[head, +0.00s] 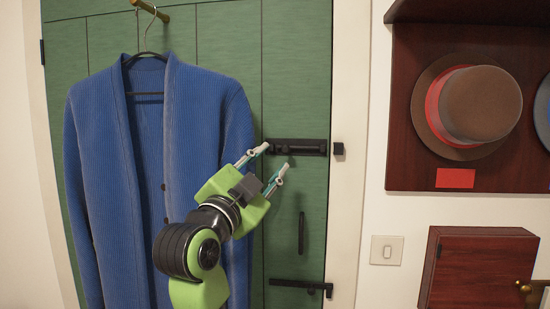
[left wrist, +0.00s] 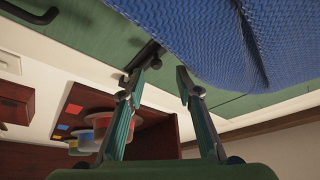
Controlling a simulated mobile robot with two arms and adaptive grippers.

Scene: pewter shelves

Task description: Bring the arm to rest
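My left gripper (head: 277,161) is open, with nothing between its fingers. In the head view it is in front of the green door (head: 290,100), just below the black sliding bolt (head: 297,147) and beside the blue cardigan. My green and black left arm reaches up from the bottom in front of the cardigan. In the left wrist view both fingers (left wrist: 166,70) are spread apart, with the cardigan close above them and the bolt near the left fingertip. I cannot tell whether a fingertip touches the bolt. My right gripper is in neither view.
The blue cardigan (head: 100,170) hangs on a hanger from a brass hook (head: 150,10). A black handle (head: 301,233) and a lower latch (head: 300,286) are on the door. Right of it are a light switch (head: 387,250), a hat shelf (head: 400,150) with a brown hat (head: 480,103), and a wooden cabinet (head: 480,265).

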